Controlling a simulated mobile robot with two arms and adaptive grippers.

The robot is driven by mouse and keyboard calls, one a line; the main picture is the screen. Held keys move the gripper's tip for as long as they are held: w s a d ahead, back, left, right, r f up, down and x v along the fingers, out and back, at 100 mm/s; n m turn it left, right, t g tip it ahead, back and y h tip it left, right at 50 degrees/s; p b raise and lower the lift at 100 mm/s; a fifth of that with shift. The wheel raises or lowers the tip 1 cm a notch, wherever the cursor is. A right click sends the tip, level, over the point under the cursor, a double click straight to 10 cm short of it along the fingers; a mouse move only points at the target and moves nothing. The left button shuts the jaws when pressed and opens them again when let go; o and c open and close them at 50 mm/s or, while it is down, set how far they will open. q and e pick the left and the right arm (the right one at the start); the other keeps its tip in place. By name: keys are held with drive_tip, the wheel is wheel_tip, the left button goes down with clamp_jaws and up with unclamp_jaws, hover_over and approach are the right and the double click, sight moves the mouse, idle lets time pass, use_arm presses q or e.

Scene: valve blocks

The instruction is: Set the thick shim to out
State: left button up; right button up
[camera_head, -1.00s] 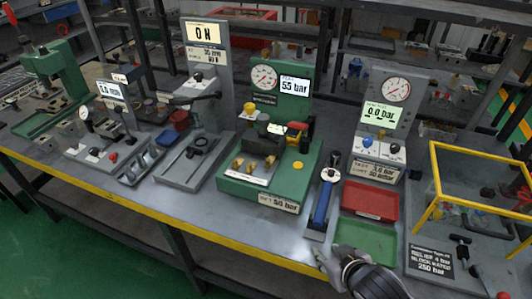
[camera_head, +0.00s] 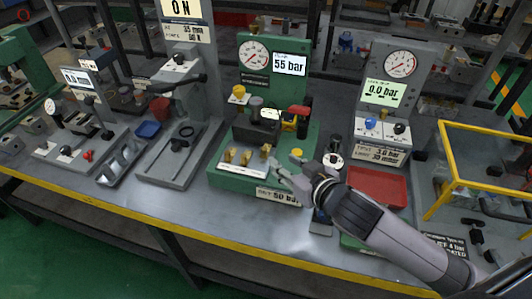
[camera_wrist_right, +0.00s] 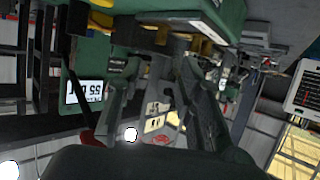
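A green test station (camera_head: 222,176) stands at mid-table with a gauge (camera_head: 253,53) and a display (camera_head: 289,65) reading 55 bar. Several small brass-coloured pieces (camera_head: 245,158) stand in a row at its front, above a white label strip (camera_head: 243,170). I cannot tell which part is the thick shim. My right gripper (camera_head: 280,175) is at the front right of this station, close to the rightmost brass piece. Its fingers are apart with nothing seen between them; the right wrist view also shows the fingers spread (camera_wrist_right: 155,85). My left gripper is out of view.
Right of the station are a red tray (camera_head: 378,187), a grey gauge unit (camera_head: 390,75) reading 0.0 bar and a yellow frame (camera_head: 449,165). A grey press-like stand (camera_head: 160,172) is to the left. My right forearm covers part of the front right table.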

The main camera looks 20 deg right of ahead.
sight(265, 150)
drive_tip(key=x, duration=0.5)
drive_tip(key=shift+w+a, duration=0.1)
drive_tip(key=shift+w, duration=0.25)
drive_tip(key=x, duration=0.4)
drive_tip(key=shift+f, duration=0.15)
drive_tip(key=shift+w+f, duration=0.15)
drive_tip(key=shift+w, duration=0.05)
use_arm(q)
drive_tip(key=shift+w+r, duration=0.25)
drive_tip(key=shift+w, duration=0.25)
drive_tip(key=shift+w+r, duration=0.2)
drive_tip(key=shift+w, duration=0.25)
use_arm(e)
drive_tip(key=shift+w, duration=0.2)
drive_tip(key=shift+f, duration=0.1)
drive_tip(key=shift+c, duration=0.5)
drive_tip(key=shift+a, duration=0.1)
drive_tip(key=c, duration=0.7)
clamp_jaws()
use_arm(q)
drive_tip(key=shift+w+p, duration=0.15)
drive_tip(key=shift+p, duration=0.15)
